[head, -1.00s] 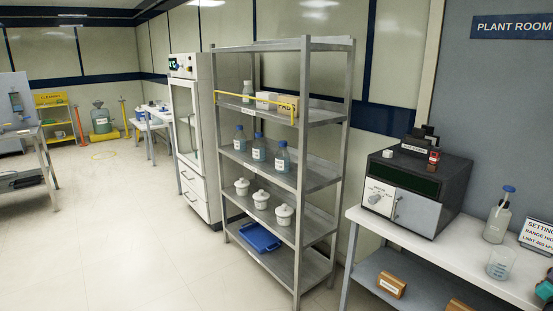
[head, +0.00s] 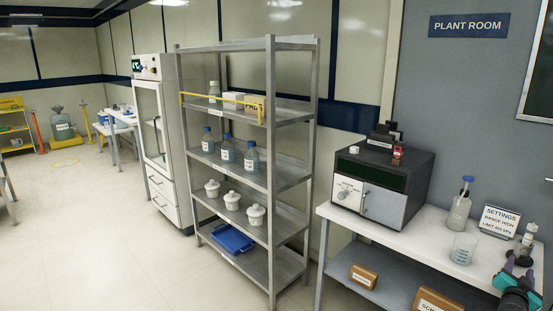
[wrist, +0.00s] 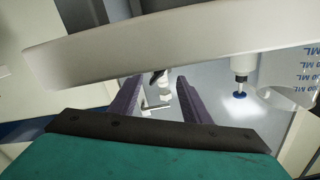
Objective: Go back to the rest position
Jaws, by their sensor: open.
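My gripper (wrist: 158,103) shows in the wrist view with its two dark purple fingers apart and nothing between them. The teal body behind the fingers fills the bottom of that view. In the head view, a teal and dark part of my arm (head: 515,285) is at the lower right, over the right end of the white bench (head: 400,222); the fingertips are hard to make out there. A blue-capped flask (head: 460,205) and a beaker (head: 463,248) stand on the bench to its left. The flask also shows upside down in the wrist view (wrist: 240,68).
A settings sign (head: 498,222) and a small object (head: 527,240) stand close to my arm. A dark oven-like unit (head: 382,182) is further left on the bench. A metal rack (head: 272,175) holds bottles and lidded pots. Open floor (head: 90,235) lies left.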

